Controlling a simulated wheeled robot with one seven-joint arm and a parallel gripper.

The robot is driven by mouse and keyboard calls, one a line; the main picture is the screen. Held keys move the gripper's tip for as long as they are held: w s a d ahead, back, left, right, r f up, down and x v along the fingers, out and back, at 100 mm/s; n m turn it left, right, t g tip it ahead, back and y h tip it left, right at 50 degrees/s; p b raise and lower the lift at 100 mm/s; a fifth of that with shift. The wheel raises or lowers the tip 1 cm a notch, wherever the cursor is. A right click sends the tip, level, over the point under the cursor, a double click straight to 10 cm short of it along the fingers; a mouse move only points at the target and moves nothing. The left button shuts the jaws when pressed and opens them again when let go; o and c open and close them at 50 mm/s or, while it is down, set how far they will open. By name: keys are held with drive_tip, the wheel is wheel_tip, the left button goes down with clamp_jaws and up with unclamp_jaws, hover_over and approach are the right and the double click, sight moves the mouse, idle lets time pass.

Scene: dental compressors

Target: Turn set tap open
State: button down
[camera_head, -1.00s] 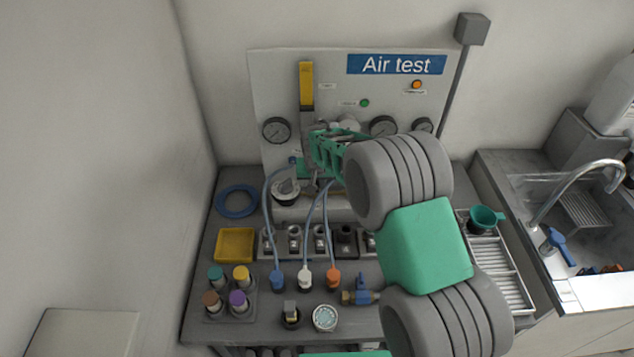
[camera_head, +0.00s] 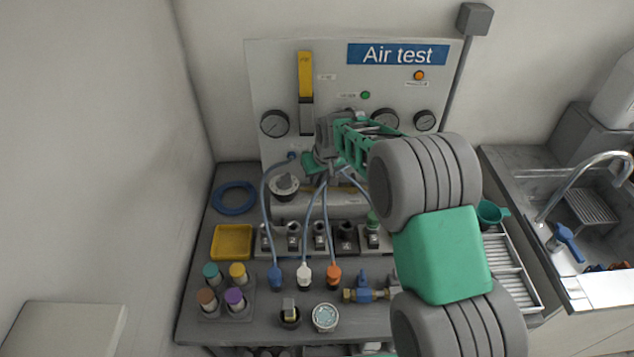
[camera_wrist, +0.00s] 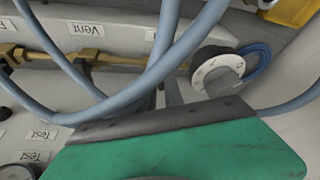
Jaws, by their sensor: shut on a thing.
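My gripper (camera_head: 314,165) is at the lower front of the Air test panel (camera_head: 275,80), below the yellow gauge (camera_head: 305,75). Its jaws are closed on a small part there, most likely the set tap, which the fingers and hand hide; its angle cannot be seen. In the wrist view a green finger with a dark pad (camera_wrist: 165,117) fills the bottom. Brass pipework (camera_wrist: 85,58) with a "Vent" label (camera_wrist: 86,29) runs behind the hoses at upper left.
Blue-grey hoses (camera_head: 265,215) hang close around my gripper, and they cross the wrist view (camera_wrist: 150,80). A round dial (camera_head: 285,186) is just left below. Sockets, coloured connectors and a yellow tray (camera_head: 233,243) stand on the bench. A sink (camera_head: 590,205) is at right.

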drive_tip(key=n+b, duration=0.1)
drive_tip(key=n+y+b, duration=0.1)
drive_tip(key=n, duration=0.1)
drive_tip(key=shift+w+d+f+n+g, duration=0.15)
drive_tip(key=shift+d+n+g, duration=0.05)
drive_tip(key=shift+n+g, duration=0.1)
drive_tip(key=n+g+y, duration=0.1)
drive_tip(key=n, duration=0.2)
drive_tip(key=shift+w+d+n, duration=0.1)
drive_tip(key=shift+n, duration=0.2)
drive_tip(key=n, duration=0.1)
drive_tip(key=n+g+p, duration=0.1)
drive_tip(key=n, duration=0.1)
drive_tip(key=shift+w+r+n+g+y, duration=0.1)
drive_tip(key=shift+r+n+g+y, duration=0.2)
drive_tip(key=shift+w+n+g+p, duration=0.1)
drive_tip(key=shift+n+g+p, duration=0.2)
drive_tip(key=shift+n+p, duration=0.75)
drive_tip(key=shift+f+n+p, duration=0.1)
drive_tip(key=shift+n+p, duration=0.25)
drive_tip(key=shift+p, duration=0.25)
drive_tip(key=c, duration=1.4)
unclamp_jaws()
drive_tip(key=shift+c, duration=0.2)
